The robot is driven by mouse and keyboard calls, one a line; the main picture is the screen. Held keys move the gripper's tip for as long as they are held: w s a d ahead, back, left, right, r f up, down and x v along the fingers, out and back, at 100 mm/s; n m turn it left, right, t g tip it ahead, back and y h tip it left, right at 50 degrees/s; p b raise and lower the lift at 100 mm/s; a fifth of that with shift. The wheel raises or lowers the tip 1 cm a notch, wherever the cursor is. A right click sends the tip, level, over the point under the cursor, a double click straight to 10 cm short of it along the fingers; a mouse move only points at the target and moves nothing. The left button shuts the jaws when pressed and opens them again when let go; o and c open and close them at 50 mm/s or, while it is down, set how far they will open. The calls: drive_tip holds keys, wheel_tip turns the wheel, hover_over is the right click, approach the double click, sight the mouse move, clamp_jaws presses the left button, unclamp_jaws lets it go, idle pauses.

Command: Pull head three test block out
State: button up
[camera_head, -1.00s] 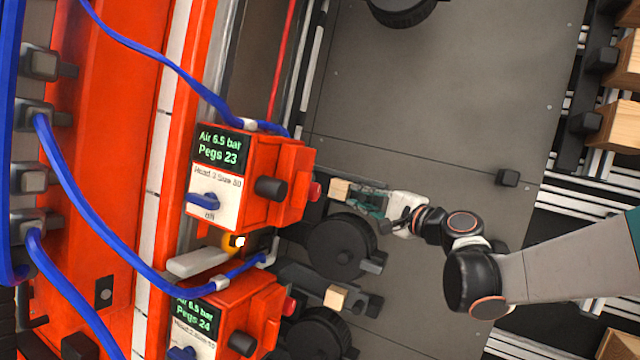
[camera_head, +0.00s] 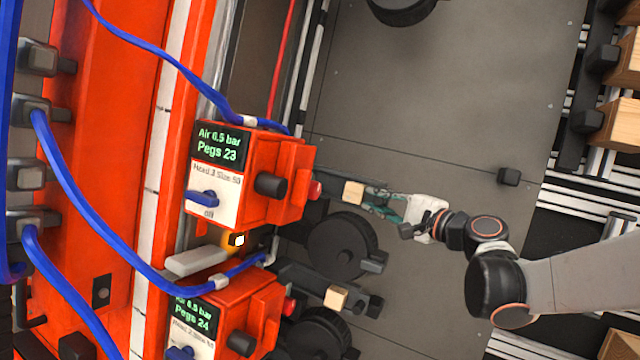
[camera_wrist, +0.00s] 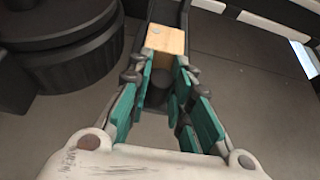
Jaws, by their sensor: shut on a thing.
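The head three unit (camera_head: 247,180) is an orange box with a display reading "Air 6.5 bar, Pegs 23", a label that seems to read "Head 3", and a blue switch marked "off". A small pale wooden test block (camera_head: 353,193) is just right of its red button. My gripper (camera_head: 370,198) reaches in from the right, its teal fingers shut on the block. In the wrist view the block (camera_wrist: 165,38) is at the tips of my gripper (camera_wrist: 163,62), over a dark holder, with a nail head on top. Whether it still touches the holder cannot be told.
A second orange unit (camera_head: 240,318), "Pegs 24", stands below with its own wooden block (camera_head: 336,297). A black round reel-like part (camera_head: 342,246) is just below my gripper. Blue hoses cross the left. The grey floor plate (camera_head: 440,90) above is mostly clear.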

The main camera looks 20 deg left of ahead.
drive_tip(key=shift+w+d+f, duration=0.15)
drive_tip(key=shift+d, duration=0.95)
drive_tip(key=o, duration=0.7)
drive_tip(key=shift+d, duration=0.1)
drive_tip(key=shift+o, duration=0.2)
drive_tip(key=v, duration=0.8)
drive_tip(key=shift+d, duration=0.35)
idle(0.3)
